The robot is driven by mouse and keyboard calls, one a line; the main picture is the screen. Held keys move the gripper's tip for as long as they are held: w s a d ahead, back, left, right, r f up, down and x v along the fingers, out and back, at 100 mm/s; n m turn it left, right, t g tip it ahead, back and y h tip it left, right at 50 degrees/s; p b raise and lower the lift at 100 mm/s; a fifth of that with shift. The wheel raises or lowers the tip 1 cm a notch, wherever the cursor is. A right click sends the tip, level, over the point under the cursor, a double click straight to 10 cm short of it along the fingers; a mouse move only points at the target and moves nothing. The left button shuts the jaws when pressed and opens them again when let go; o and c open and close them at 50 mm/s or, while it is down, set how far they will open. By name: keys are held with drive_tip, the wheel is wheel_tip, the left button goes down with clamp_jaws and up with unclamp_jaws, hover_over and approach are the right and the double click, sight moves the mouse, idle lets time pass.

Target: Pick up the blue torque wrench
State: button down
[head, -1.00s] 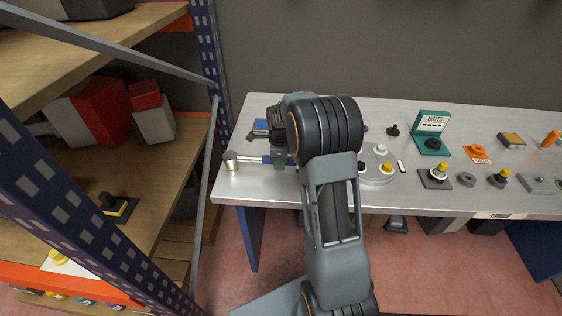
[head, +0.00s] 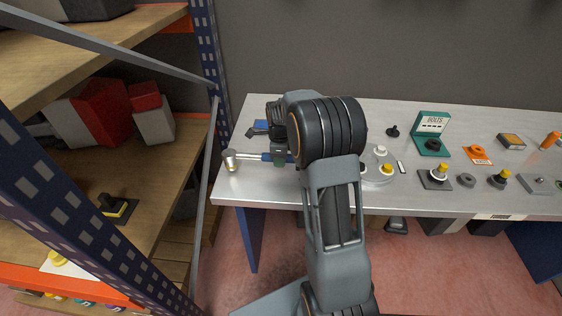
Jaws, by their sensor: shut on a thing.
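The blue torque wrench (head: 266,157) is at the left end of the metal table. It has a silver head at its left end, a thin shaft and a blue grip. My gripper (head: 279,158) is shut on the blue grip. The wrench looks slightly above the table top, near its left front corner. My arm hides the right end of the wrench and most of the gripper.
An orange and blue shelf rack (head: 95,170) stands close at the left, with a grey diagonal brace beside the table. A round grey tray (head: 375,179) with knobs lies right of my arm. A green bolts stand (head: 432,124) and several small parts fill the table's right side.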

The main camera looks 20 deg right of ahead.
drive_tip(key=s+d+r+b, duration=0.2)
drive_tip(key=s+d+r, duration=0.3)
drive_tip(key=s+r, duration=0.6)
drive_tip(key=shift+s+r, duration=0.2)
drive_tip(key=shift+s, duration=0.85)
drive_tip(key=c, duration=1.3)
unclamp_jaws()
clamp_jaws()
